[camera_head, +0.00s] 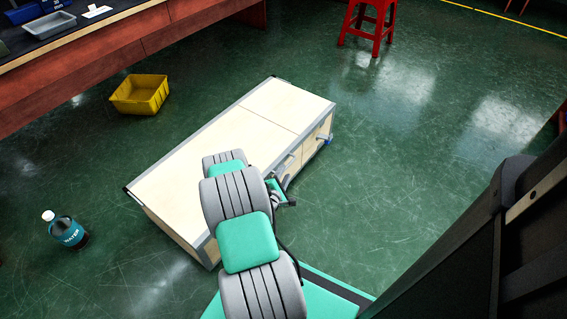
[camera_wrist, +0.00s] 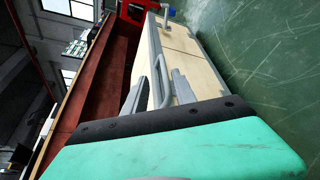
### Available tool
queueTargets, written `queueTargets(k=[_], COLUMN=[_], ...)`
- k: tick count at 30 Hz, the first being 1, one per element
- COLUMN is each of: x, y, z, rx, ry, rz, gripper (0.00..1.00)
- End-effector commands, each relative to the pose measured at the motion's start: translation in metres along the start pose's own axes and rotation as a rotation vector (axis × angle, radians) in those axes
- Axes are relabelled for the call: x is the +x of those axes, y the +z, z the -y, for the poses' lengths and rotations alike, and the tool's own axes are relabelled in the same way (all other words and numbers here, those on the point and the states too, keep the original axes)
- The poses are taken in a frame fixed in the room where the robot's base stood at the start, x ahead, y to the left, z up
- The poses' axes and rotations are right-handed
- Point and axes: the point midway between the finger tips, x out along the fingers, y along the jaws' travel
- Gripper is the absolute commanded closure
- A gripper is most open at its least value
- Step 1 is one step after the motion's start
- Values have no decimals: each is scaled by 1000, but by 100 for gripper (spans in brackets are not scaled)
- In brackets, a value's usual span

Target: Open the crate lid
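The crate (camera_head: 230,133), pale wood panels with grey metal edging, lies on the green floor in the middle of the head view. It also shows in the wrist view (camera_wrist: 183,42). A grey bar handle (camera_wrist: 164,78) stands out from it. My gripper (camera_wrist: 158,92) has its two grey fingers apart, one on each side of this handle in the wrist view; I cannot tell whether they touch it. In the head view my gripper (camera_head: 283,193) is at the crate's right side, partly hidden by my arm.
A second handle with a blue part (camera_head: 325,139) is at the crate's far end. A yellow bin (camera_head: 140,94) and a dark bottle (camera_head: 66,231) stand left on the floor. A red stool (camera_head: 368,25) is behind. A workbench (camera_head: 110,45) runs along the upper left. Floor right of the crate is clear.

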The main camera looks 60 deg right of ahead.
Motion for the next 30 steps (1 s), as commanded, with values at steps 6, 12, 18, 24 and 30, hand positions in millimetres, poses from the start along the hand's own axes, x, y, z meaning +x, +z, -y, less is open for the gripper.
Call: queueTargets(k=[6,12,18,24,30], x=[8,48,75,79,78], y=[5,10,10,9,8], z=[14,18,17,14,13], rx=[-41,-34,-36,-38,-37], ry=[11,6,5,6,7], rz=[1,13,9,5,4], gripper=[67,67,67,67,76])
